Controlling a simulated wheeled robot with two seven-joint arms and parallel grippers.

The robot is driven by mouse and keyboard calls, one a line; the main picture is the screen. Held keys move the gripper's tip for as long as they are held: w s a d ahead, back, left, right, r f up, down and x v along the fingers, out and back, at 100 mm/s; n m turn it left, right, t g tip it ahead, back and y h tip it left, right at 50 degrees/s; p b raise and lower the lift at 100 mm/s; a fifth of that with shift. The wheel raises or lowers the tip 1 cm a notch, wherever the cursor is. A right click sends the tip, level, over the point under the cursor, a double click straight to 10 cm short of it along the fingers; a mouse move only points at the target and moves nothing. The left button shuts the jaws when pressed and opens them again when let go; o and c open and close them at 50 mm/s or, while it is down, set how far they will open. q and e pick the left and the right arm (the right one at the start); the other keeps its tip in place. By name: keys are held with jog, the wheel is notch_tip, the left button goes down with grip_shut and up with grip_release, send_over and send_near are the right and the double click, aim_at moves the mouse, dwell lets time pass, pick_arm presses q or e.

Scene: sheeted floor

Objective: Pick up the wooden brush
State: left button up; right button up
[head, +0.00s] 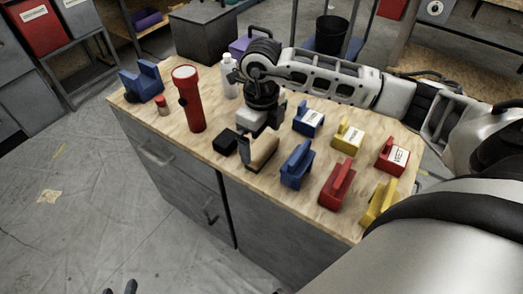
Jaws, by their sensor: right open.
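The wooden brush (263,150), a tan wooden block with a dark side, lies on the wooden worktop (222,166) near its front edge. My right gripper (262,127) is open and points down just behind and above the brush. Its fingers overlap the brush's far end in the picture, and I cannot tell whether they touch it. My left gripper (121,289) shows only as dark tips at the bottom edge, away from the worktop, and its jaws cannot be read.
A black block (225,141) lies just left of the brush, and a blue block tool (297,165) stands to the right. A red flashlight (188,100) stands upright further left. Several red, yellow and blue tools fill the right side. A white bottle (229,76) stands behind.

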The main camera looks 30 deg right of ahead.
aim_at(261, 146)
jog(key=shift+f, duration=1.9)
jog(key=c, duration=0.7)
jog(key=shift+c, duration=0.2)
jog(key=shift+r, duration=0.15)
jog(key=shift+r, duration=0.6)
jog(key=s+r, duration=1.1)
jog(key=s, duration=0.3)
jog(key=shift+d+r+b, duration=0.2)
jog(key=shift+r+b, duration=0.1)
jog(key=shift+b, duration=0.15)
